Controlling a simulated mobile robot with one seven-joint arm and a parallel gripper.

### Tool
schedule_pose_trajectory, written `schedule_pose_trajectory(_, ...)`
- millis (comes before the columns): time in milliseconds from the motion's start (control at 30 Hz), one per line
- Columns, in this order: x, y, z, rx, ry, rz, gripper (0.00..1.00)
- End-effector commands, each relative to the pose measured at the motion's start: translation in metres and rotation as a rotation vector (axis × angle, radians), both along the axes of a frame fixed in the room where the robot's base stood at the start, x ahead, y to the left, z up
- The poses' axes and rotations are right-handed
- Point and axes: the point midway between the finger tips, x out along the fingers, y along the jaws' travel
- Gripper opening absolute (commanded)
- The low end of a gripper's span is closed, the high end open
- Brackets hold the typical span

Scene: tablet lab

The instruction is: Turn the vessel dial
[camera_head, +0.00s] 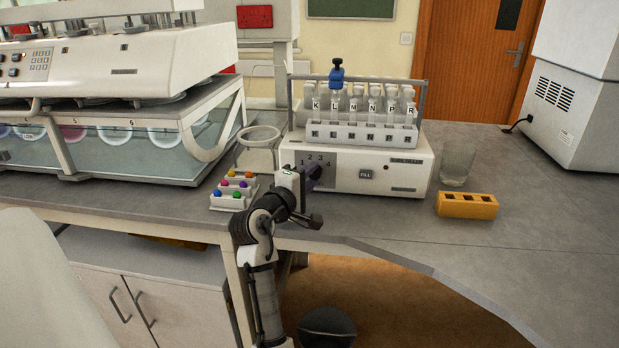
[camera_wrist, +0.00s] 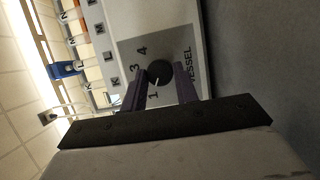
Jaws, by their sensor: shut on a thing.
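The vessel dial (camera_wrist: 160,72) is a round black knob on a grey panel marked VESSEL. Its short white mark points down-left in the wrist view, roughly toward the 1. The numbers 1, 3 and 4 show there; the 2 is hidden, apparently behind a finger. My gripper (camera_wrist: 159,80) has one purple finger on each side of the dial and is shut on it. In the head view my gripper (camera_head: 312,178) is at the left front of the white dispenser (camera_head: 400,172) and hides the dial. The numbers 1 to 4 show just above it.
Lettered bottles (camera_head: 375,104) stand in the dispenser's rack, with a blue clamp (camera_head: 337,74) above L. A tray of coloured balls (camera_head: 226,198) and a ring stand (camera_head: 258,152) are close left. A glass beaker (camera_head: 457,166) and orange block (camera_head: 467,206) stand right.

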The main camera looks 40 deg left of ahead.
Motion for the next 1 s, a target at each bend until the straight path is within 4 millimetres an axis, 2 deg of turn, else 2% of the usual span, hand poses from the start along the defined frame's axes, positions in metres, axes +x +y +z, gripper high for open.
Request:
schedule_pose_trajectory(367, -0.0001, 0.0000, 0.0023, 0.078, 0.049, 0.000, 0.07)
schedule_pose_trajectory(1000, 0.0003, -0.0011, 0.0058, 0.478, 0.296, 0.000, 0.07)
